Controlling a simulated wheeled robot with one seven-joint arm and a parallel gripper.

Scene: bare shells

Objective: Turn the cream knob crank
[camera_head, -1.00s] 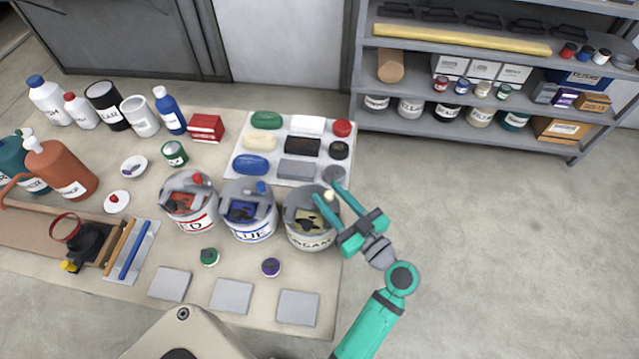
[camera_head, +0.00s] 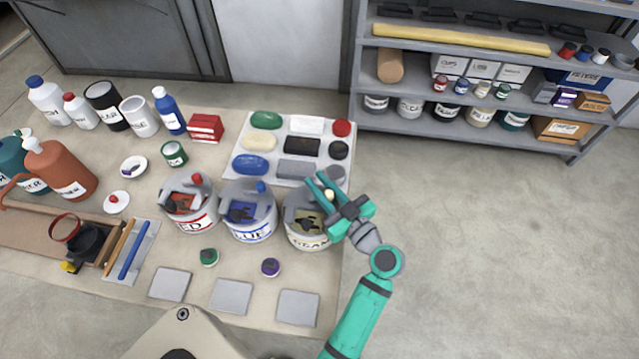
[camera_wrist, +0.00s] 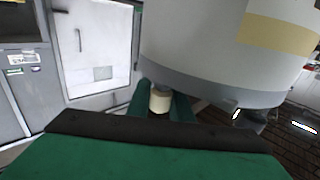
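The cream knob (camera_head: 329,194) sits at the crank on the rim of the right-hand pot, the cream one (camera_head: 305,233). My gripper (camera_head: 324,184) reaches over that rim from the right, its two green fingers on either side of the knob. In the wrist view the knob (camera_wrist: 160,100) fills the narrow gap between the fingers, which look shut on it. The pot's grey rim and pale wall (camera_wrist: 215,45) stand close above the fingers in that view. The gripper partly hides the crank arm.
The blue pot (camera_head: 249,221) and red pot (camera_head: 187,215) stand left of the cream pot. A pale tray with coloured blocks (camera_head: 285,184) lies just behind. Grey tiles (camera_head: 298,307) lie in front. The floor right of the table is clear up to the shelf (camera_head: 460,125).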

